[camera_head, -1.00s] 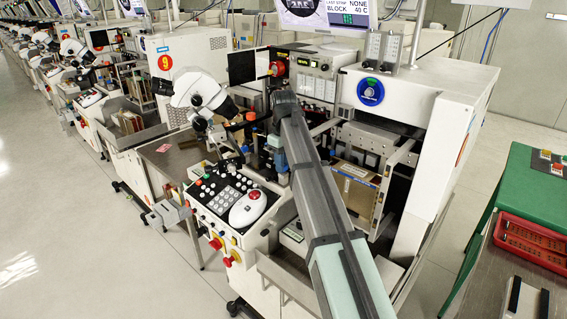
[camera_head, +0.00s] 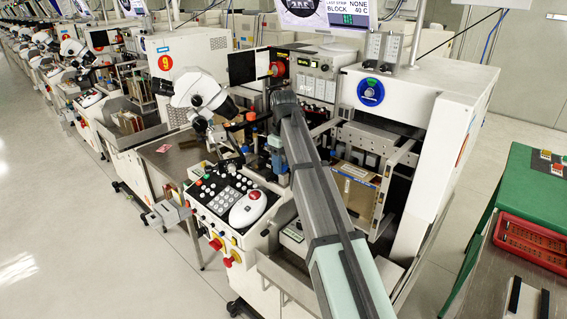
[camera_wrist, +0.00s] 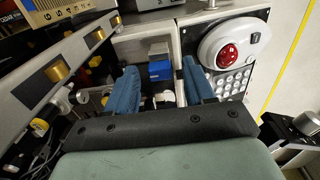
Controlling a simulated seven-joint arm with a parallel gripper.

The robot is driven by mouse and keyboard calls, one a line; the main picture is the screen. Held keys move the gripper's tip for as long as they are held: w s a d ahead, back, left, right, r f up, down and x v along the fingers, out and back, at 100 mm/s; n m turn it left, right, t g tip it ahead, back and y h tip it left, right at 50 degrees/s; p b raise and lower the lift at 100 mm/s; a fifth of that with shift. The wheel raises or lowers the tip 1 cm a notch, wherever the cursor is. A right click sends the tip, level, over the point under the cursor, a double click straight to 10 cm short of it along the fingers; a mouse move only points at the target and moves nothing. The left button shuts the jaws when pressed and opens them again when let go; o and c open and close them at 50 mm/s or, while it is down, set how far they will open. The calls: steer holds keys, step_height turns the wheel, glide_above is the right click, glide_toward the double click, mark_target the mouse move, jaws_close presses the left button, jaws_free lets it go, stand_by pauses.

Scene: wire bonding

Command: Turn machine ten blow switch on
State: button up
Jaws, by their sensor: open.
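The near wire bonder (camera_head: 395,95) stands in the middle of the head view. My arm reaches over its front, and my gripper (camera_head: 277,160) is low beside the microscope, partly hidden by the arm. In the wrist view my gripper (camera_wrist: 160,88) is open, with two blue fingers apart. A small blue block with a grey top (camera_wrist: 160,68) shows between and beyond the fingers; I cannot tell whether they touch it. I cannot pick out the blow switch with certainty; it may be hidden or too small.
A black control panel with white keys (camera_head: 226,186) and a white trackball unit (camera_head: 248,207) with a red ball sits left of the arm. The microscope (camera_head: 200,92) stands close by. Brass knobs (camera_wrist: 60,72) line a grey rail at left in the wrist view. Open floor (camera_head: 80,240) lies left.

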mark_target(283, 166)
step_height(283, 166, up, 12)
stand_by(0.6)
